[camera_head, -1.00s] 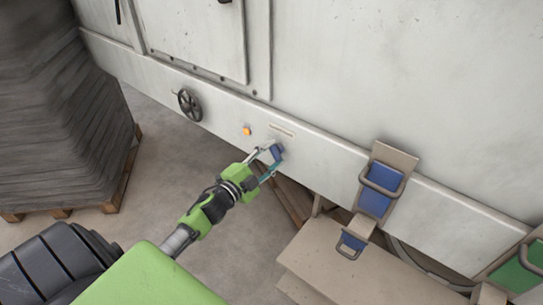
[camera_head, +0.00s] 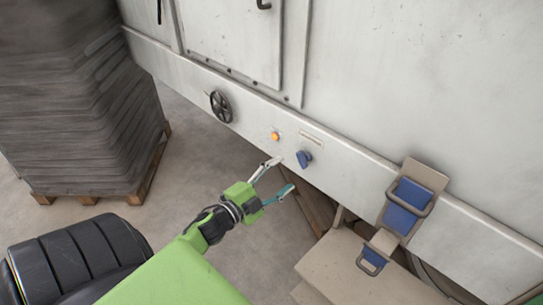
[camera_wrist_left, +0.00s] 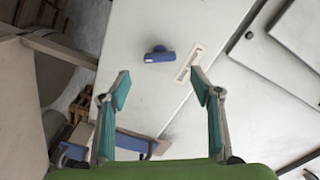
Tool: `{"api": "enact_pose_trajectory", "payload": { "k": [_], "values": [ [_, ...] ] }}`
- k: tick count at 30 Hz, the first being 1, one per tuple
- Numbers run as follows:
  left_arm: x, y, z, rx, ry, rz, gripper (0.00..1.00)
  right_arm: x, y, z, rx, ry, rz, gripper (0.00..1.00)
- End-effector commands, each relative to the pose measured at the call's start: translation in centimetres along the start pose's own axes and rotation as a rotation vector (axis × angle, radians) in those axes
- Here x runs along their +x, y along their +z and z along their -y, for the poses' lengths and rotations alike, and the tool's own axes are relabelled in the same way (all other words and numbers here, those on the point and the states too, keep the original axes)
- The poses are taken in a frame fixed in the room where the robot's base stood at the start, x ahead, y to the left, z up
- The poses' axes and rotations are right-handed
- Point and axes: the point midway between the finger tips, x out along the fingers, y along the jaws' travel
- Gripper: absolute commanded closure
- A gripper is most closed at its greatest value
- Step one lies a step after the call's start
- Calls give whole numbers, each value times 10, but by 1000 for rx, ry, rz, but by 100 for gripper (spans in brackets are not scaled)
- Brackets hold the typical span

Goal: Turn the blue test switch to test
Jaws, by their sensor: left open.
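The blue test switch (camera_head: 304,158) is a small knob on the lower band of the pale machine wall. It also shows in the left wrist view (camera_wrist_left: 160,56), with its bar lying nearly level there. A narrow label plate (camera_head: 311,138) sits close to it. My left gripper (camera_head: 282,176) is open and empty, just short of the switch and to its left in the head view. In the left wrist view the switch shows beyond and between the spread fingertips (camera_wrist_left: 161,86), apart from both. I cannot read the switch's position marking. My right gripper is not in view.
An orange button (camera_head: 275,136) and a black handwheel (camera_head: 221,106) are on the same wall, left of the switch. A bracket with a blue part (camera_head: 407,204) stands out at the right. A dark stack (camera_head: 75,95) on a wooden pallet (camera_head: 146,177) stands at the left.

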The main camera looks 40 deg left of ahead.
Motion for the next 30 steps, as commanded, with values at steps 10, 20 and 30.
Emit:
{"api": "enact_pose_trajectory", "payload": {
  "k": [10, 20, 30],
  "values": [
    [-41, 0, 0, 1, 0, 1, 42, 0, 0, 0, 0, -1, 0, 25],
    [-42, 0, 0, 1, 0, 0, 42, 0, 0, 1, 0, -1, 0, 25],
    [-43, 5, -6, -13, 8, 15, 42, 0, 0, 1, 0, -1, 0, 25]
  ]
}}
